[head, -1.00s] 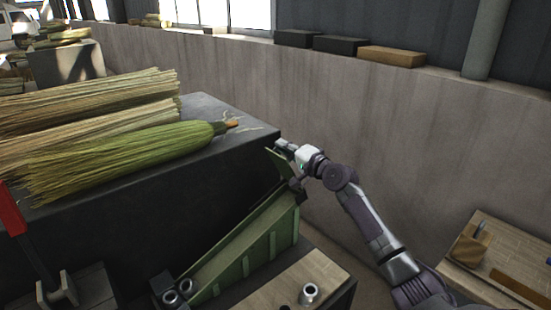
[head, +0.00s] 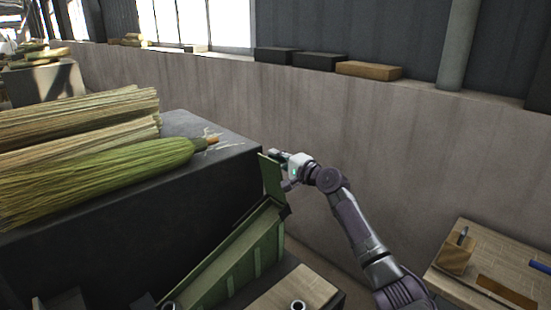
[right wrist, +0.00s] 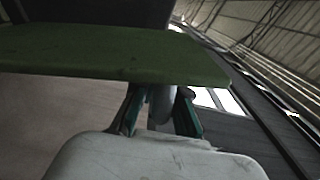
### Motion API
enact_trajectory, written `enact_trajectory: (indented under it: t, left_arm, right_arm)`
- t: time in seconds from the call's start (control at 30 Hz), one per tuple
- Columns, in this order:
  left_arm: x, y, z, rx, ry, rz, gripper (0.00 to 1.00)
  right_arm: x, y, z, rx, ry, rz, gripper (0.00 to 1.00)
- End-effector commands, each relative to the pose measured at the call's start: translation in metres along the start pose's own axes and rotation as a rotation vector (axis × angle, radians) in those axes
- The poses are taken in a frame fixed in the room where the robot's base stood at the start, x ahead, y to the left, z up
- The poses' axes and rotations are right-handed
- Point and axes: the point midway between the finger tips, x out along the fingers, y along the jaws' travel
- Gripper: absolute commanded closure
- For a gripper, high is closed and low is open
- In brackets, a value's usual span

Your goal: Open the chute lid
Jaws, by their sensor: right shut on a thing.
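The green chute (head: 232,262) slopes down to the left beside the dark block. Its green lid (head: 271,178) stands raised, close to upright, at the chute's upper end. My right gripper (head: 284,163) is at the lid's right side near its top and is shut on it. In the right wrist view the lid (right wrist: 120,55) crosses the picture as a broad green plate, with the gripper fingers (right wrist: 160,100) at its lower edge. The exact contact at the fingertips is partly hidden. My left gripper is not in view.
Bundles of broom straw (head: 80,115) and a green broom head (head: 100,172) lie on the dark block (head: 215,185) at left. A concrete wall (head: 400,140) runs behind my arm. A wooden bench (head: 490,265) with a small wooden holder (head: 457,254) stands at right.

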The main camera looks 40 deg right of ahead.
Motion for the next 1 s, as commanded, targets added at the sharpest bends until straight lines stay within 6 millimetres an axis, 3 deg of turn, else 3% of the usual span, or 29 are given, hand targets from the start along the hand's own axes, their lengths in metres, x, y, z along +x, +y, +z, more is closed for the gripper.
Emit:
enact_trajectory:
  t: [0.07, 0.1, 0.23, 0.63, 1.0]
  left_arm:
    - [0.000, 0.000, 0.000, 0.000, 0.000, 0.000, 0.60]
    - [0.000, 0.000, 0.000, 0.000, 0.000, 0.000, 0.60]
    - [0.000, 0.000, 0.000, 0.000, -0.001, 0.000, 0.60]
    - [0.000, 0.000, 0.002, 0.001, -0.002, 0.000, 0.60]
    - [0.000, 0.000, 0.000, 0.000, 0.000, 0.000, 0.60]
  right_arm:
    - [0.000, -0.001, 0.000, -0.001, 0.001, -0.001, 1.00]
    - [0.000, -0.001, 0.000, -0.001, 0.001, -0.001, 0.84]
    - [0.000, 0.000, 0.000, -0.001, 0.001, -0.001, 0.63]
    - [-0.008, 0.001, 0.000, -0.002, 0.000, 0.001, 0.63]
    - [-0.081, 0.002, 0.000, -0.004, 0.000, 0.004, 0.63]
